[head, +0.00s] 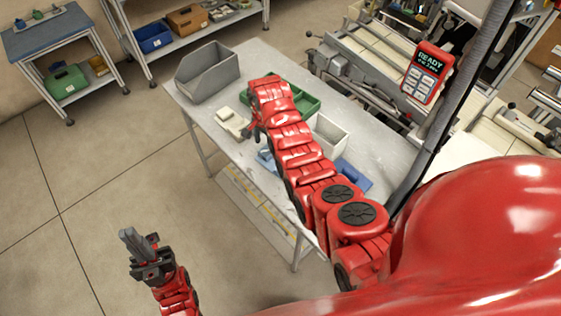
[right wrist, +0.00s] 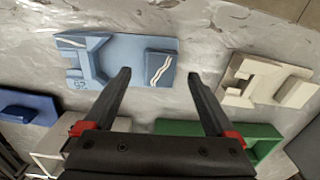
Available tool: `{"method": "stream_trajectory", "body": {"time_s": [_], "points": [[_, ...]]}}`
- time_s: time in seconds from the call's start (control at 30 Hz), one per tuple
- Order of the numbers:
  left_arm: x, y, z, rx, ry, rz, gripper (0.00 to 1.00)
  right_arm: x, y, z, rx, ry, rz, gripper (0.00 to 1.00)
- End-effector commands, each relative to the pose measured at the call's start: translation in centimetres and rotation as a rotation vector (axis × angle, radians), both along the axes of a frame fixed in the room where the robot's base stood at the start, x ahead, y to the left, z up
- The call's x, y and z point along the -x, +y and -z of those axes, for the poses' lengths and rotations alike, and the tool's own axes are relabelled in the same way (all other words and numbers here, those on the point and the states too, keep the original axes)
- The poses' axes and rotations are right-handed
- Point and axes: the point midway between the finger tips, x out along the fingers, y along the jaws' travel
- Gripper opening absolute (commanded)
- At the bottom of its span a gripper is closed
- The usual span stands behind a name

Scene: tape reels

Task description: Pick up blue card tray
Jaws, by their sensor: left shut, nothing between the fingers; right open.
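The light blue card tray (right wrist: 112,58) lies on the table, with a wavy white line and a mark on it. In the head view only a small part of the tray (head: 265,160) shows beside my right arm. My right gripper (right wrist: 159,74) is open and empty above the table. Its left fingertip overlaps the tray in the right wrist view, and its right fingertip is just past the tray's right end. The gap in height is hard to judge. In the head view my right arm mostly hides this gripper. My left gripper (head: 130,238) is shut and empty, away from the table.
A beige tray (right wrist: 238,88) lies right of the blue one in the wrist view. A green tray (right wrist: 262,136), a white bin (head: 331,133) and a darker blue item (head: 354,174) are close by. A grey bin (head: 205,75) stands at the table's far left.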

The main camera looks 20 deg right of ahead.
Motion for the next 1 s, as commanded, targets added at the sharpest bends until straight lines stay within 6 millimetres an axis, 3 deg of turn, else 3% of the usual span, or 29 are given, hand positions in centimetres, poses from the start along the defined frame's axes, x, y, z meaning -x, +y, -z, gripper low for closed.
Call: {"method": "stream_trajectory", "body": {"time_s": [0.07, 0.3, 0.67, 1.0], "points": [[0.0, 0.0, -1.1, 0.000, 0.000, 0.000, 0.00, 0.0, -0.2, 0.4, -0.001, 0.004, 0.000, 0.91], [0.0, 0.0, -1.5, 0.000, 0.000, 0.000, 0.00, 0.0, -0.2, 2.6, 0.000, 0.002, 0.000, 0.91], [0.0, 0.0, -1.5, 0.000, 0.000, 0.000, 0.00, 0.0, -0.2, 3.0, 0.000, -0.001, 0.000, 0.89], [0.0, 0.0, -1.5, 0.000, 0.000, 0.000, 0.00, 0.0, -0.2, 3.0, 0.000, -0.001, 0.000, 0.28]]}}
